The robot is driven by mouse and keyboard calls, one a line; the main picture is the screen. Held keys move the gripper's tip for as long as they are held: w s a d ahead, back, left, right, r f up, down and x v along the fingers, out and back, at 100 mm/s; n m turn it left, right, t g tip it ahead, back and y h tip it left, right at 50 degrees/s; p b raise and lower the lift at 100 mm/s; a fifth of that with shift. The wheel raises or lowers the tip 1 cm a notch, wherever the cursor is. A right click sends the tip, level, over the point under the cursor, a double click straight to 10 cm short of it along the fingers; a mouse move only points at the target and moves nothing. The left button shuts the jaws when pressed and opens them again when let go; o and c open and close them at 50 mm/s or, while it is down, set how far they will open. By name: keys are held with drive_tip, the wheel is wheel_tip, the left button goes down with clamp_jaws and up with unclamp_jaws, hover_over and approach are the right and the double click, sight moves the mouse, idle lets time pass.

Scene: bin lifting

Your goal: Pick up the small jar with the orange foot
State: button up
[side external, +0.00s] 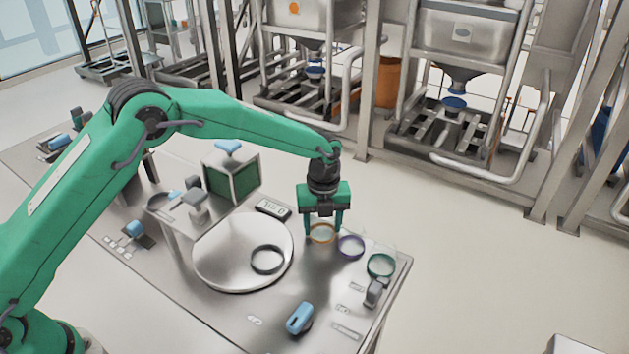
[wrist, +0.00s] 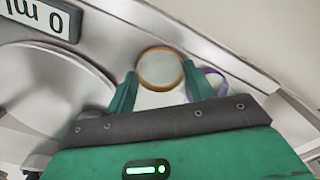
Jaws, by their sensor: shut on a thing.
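The small jar with the orange foot (side external: 322,234) is at the right part of the metal table in the side view. Its body is clear and hard to see; the orange ring shows plainly. My gripper (side external: 323,229) points down with one finger on each side of the jar, shut on it. In the wrist view the orange-footed jar (wrist: 160,69) lies between the green fingertips of my gripper (wrist: 157,88). I cannot tell whether the jar touches the table.
A purple-ringed jar (side external: 351,246) stands close to the right, with a green-ringed one (side external: 381,265) beyond it near the table edge. A round metal plate (side external: 215,262) with a dark ring (side external: 268,259) lies left. A blue-topped object (side external: 300,318) stands in front.

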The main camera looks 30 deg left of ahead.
wheel_tip(320, 180, up, 10)
drive_tip(key=shift+f, duration=0.1)
idle(0.4)
drive_tip(key=shift+s, duration=0.15)
idle(0.5)
drive_tip(key=s+a+f, duration=0.1)
drive_tip(key=s+a, duration=0.4)
drive_tip(key=s, duration=0.8)
drive_tip(key=shift+s+a, duration=0.15)
drive_tip(key=shift+f, duration=0.25)
drive_tip(key=shift+f, duration=2.25)
drive_tip(key=shift+f, duration=0.85)
idle(0.6)
